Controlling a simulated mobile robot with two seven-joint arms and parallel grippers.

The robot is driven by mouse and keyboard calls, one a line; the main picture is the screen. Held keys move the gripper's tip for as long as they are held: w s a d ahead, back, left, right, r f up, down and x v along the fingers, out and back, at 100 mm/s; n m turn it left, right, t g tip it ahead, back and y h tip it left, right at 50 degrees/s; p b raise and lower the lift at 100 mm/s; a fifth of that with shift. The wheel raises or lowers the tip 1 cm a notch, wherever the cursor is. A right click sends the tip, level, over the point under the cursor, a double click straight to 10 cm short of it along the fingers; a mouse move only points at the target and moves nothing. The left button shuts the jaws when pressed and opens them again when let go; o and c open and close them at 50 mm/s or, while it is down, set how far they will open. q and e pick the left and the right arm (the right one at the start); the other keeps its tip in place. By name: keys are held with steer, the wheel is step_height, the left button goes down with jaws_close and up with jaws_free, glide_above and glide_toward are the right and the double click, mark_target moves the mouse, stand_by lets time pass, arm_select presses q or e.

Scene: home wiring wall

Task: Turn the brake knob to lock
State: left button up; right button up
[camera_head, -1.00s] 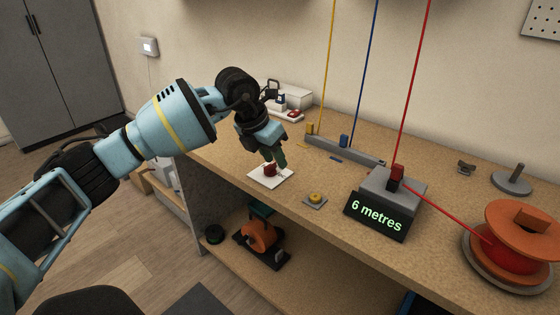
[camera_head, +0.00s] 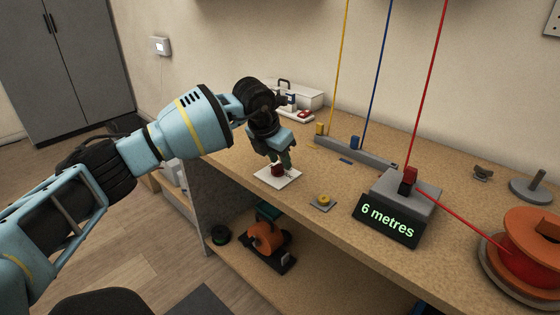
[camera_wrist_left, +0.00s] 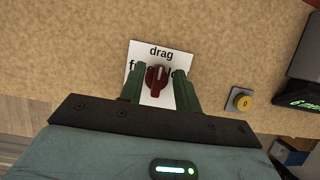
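The brake knob (camera_head: 278,170) is red and stands on a white card (camera_head: 290,180) near the bench's front edge. In the left wrist view the knob (camera_wrist_left: 157,79) has a pale line pointing up towards the word "drag" on the card (camera_wrist_left: 164,46). The words lower on the card are partly hidden by the fingers and knob. My left gripper (camera_head: 283,160) is over the card. In the left wrist view its green fingers (camera_wrist_left: 159,82) are apart, one on each side of the knob; I cannot tell whether either touches it. My right gripper is not in view.
A yellow button (camera_head: 324,200) sits right of the card. Further right are a "6 metres" display (camera_head: 388,222) and an orange reel (camera_head: 530,250) with red wire. A grey rail (camera_head: 370,154) with coloured wires rising from it lies behind. A white box (camera_head: 300,95) stands at the back.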

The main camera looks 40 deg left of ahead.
arm_select(q)
steer(key=shift+w+f, duration=0.15)
steer(key=shift+f, duration=0.2)
steer(key=shift+c, duration=0.4)
jaws_close()
